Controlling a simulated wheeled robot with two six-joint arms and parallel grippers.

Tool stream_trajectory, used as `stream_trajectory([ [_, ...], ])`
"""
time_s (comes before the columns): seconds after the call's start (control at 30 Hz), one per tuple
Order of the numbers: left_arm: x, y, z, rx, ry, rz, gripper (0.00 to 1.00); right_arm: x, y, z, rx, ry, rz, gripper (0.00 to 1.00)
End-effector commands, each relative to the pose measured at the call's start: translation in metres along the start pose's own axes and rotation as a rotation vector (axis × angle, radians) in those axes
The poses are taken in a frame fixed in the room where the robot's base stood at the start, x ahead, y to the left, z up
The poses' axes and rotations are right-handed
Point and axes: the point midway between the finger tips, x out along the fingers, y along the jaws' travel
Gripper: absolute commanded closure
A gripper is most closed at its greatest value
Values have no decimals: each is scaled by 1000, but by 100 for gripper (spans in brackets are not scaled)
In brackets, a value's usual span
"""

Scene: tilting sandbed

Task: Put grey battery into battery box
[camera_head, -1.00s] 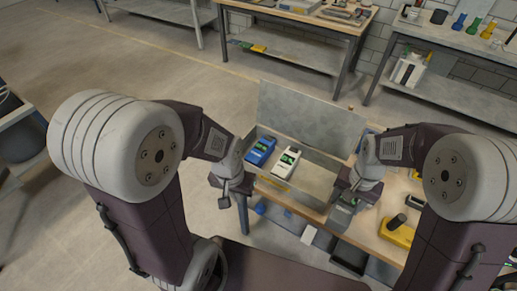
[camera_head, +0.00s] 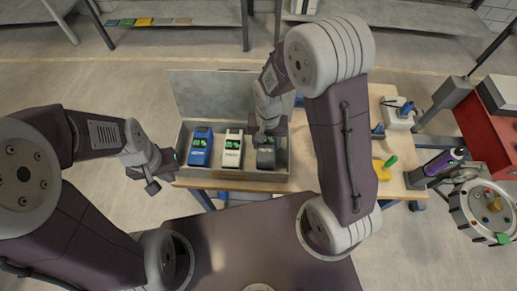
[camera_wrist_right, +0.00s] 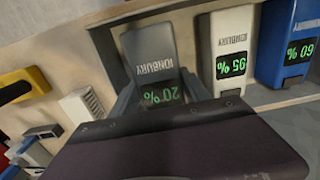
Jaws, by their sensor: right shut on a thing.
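The battery box (camera_head: 172,172) is an open grey box on the table with its lid (camera_head: 205,90) raised at the back. A blue battery (camera_head: 200,147) and a white battery (camera_head: 231,150) lie in it side by side. My right gripper (camera_head: 267,136) is shut on the grey battery (camera_head: 266,157), at the right end of the box beside the white one. In the right wrist view the grey battery (camera_wrist_right: 150,52) shows a green 20% display. I cannot tell whether it touches the box floor. My left gripper (camera_head: 155,180) is left of the box, empty; its jaw opening is unclear.
Right of the box stand a yellow tool with a green part (camera_head: 385,167) and a white device (camera_head: 398,113) on the table. A red cabinet (camera_head: 492,130) is at the far right. My right forearm crosses above the table.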

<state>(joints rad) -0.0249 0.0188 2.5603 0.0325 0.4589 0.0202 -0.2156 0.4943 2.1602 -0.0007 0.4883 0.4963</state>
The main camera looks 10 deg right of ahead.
Motion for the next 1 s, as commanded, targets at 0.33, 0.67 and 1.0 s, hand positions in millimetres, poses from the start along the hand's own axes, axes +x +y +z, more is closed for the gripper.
stream_trajectory([
  [0.33, 3, 0, 0, 0, 0, 0, 100, 30, 0, 0, 0, -1, 1, 100],
  [0.67, 4, 0, 0, 0, 0, 0, 100, 44, -1, -1, 0, 3, -2, 100],
  [1.0, 6, 0, 0, 0, 0, 0, 100, 48, 0, 0, 0, 1, -1, 24],
])
